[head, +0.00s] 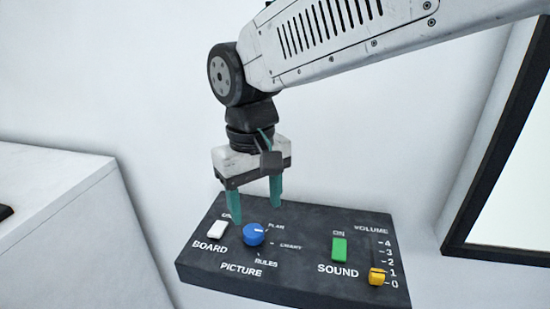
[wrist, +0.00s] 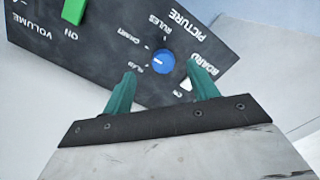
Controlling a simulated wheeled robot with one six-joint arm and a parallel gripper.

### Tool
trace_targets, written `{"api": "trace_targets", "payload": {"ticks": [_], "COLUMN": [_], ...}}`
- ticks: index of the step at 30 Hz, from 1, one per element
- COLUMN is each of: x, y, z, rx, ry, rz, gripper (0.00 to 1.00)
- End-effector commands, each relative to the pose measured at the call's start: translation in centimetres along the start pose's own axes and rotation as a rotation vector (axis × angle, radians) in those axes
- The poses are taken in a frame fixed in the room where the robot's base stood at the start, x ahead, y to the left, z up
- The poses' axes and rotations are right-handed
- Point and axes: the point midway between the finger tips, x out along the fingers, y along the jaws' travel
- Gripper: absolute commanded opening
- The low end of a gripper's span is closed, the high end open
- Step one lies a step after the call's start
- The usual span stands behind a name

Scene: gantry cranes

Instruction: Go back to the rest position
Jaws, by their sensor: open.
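My gripper (head: 254,204) is open and empty, pointing down with its two teal fingers apart above the back left part of a dark control panel (head: 305,262). The blue PICTURE knob (head: 252,234) is near and below the fingers. In the wrist view the knob (wrist: 163,62) shows beyond and between the fingertips (wrist: 164,72). I cannot tell from these views whether a finger touches the panel. The white BOARD switch (head: 217,230) is left of the knob; its wrist view is partly hidden by a finger.
A white cabinet (head: 70,230) stands at left. A dark-framed screen (head: 500,150) is at right.

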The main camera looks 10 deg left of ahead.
Motion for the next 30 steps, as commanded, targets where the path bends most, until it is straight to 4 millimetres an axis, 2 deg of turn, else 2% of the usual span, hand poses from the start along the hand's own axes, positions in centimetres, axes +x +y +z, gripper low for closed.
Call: {"api": "trace_targets", "payload": {"ticks": [2,8,12,15,18,21,24,30], "x": [0.7,0.8,1.1,1.7,2.5,2.9,2.7,2.1], "y": [1.3,8.3,12.8,14.9,16.3,17.0,17.6,18.4], "z": [2.7,10.9,17.7,22.7,27.1,30.1,31.7,32.7], "rx": [0.000,0.126,0.265,0.381,0.501,0.607,0.683,0.743], "ry": [-0.027,-0.034,-0.013,0.012,0.044,0.079,0.114,0.141], "rz": [0.003,-0.006,-0.012,-0.013,-0.008,0.002,0.015,0.028], "gripper": [0.59,0.59,0.59,0.59,0.59,0.59,0.59,0.59]}}
